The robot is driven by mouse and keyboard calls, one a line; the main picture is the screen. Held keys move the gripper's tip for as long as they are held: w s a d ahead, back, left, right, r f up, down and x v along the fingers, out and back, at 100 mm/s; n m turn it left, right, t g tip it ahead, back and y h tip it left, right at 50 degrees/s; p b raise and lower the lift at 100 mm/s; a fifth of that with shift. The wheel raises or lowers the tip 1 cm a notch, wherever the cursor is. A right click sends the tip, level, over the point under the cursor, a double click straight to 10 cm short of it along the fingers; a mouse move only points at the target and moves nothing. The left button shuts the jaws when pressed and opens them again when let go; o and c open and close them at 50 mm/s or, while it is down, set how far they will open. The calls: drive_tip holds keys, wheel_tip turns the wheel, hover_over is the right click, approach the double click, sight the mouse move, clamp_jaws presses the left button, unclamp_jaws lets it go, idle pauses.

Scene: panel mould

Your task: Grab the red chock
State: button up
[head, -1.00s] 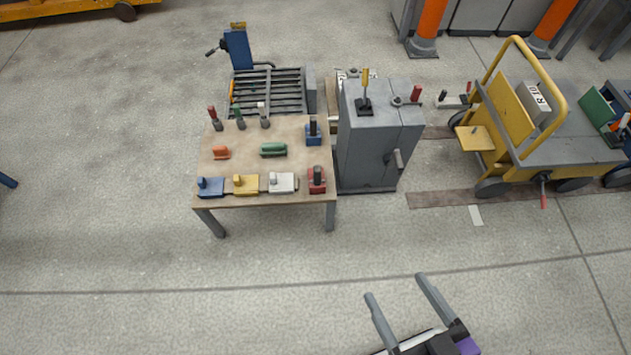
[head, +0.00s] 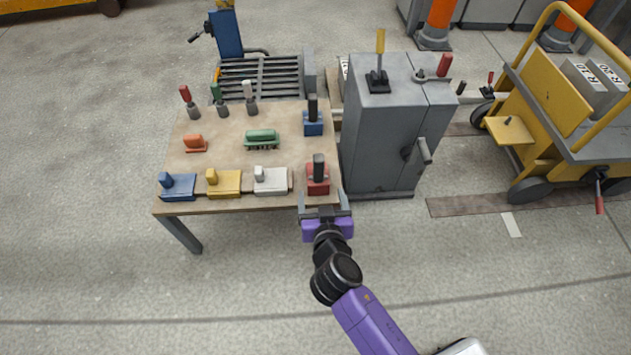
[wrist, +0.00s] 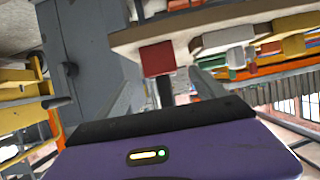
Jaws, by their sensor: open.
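The red chock (head: 318,186), a red block with an upright black handle, sits at the front right corner of the table (head: 225,132). In the wrist view the red chock (wrist: 157,57) shows straight ahead, with its dark handle pointing down the picture. My gripper (head: 323,200) is open and empty at the table's front edge, just in front of the chock. In the wrist view its two fingers (wrist: 163,85) stand on either side of the handle's line. I cannot tell how far the fingertips are from the chock.
A white block (head: 272,182), a yellow block (head: 225,184) and a blue block (head: 178,187) stand left of the chock. A blue block with a black handle (head: 313,125) stands behind it. A grey cabinet (head: 385,140) rises close on the right. The floor in front is clear.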

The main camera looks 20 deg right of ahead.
drive_tip(key=shift+w+d+f+h, duration=0.15)
drive_tip(key=shift+w, duration=0.4)
drive_tip(key=shift+w+d+f+h, duration=0.1)
drive_tip(key=shift+w+d+h, duration=0.05)
drive_tip(key=shift+w, duration=0.35)
drive_tip(key=b+x, duration=0.3)
drive_tip(key=x, duration=0.4)
drive_tip(key=shift+w+f, duration=0.15)
drive_tip(key=shift+w, duration=0.1)
clamp_jaws()
